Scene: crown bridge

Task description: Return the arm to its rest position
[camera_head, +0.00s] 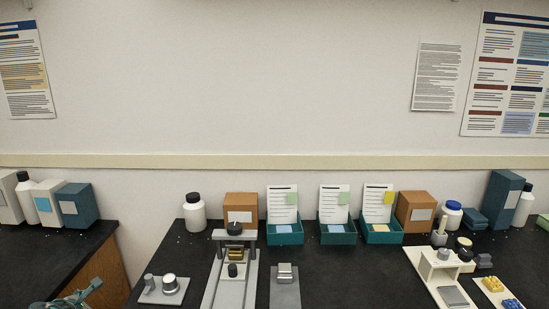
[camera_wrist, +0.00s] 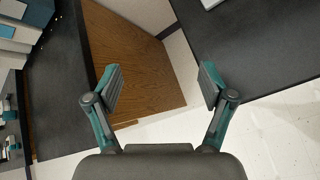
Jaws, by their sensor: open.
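My gripper (camera_wrist: 160,88) is open and empty in the wrist view. Its two fingers stand wide apart over the gap between two dark-topped benches, with a brown wood side panel (camera_wrist: 135,65) and pale floor (camera_wrist: 260,128) behind them. In the head view, a teal and grey part of my arm shows at the bottom left edge, in front of the left bench (camera_head: 50,260). The fingertips cannot be made out there. Nothing touches the fingers.
The main bench (camera_head: 345,265) holds a grey press-like fixture (camera_head: 235,240), several teal trays with cards (camera_head: 284,232), a white bottle (camera_head: 194,212), brown boxes (camera_head: 240,207) and a white stand (camera_head: 440,265). Boxes and a bottle stand on the left bench. A gap separates the benches.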

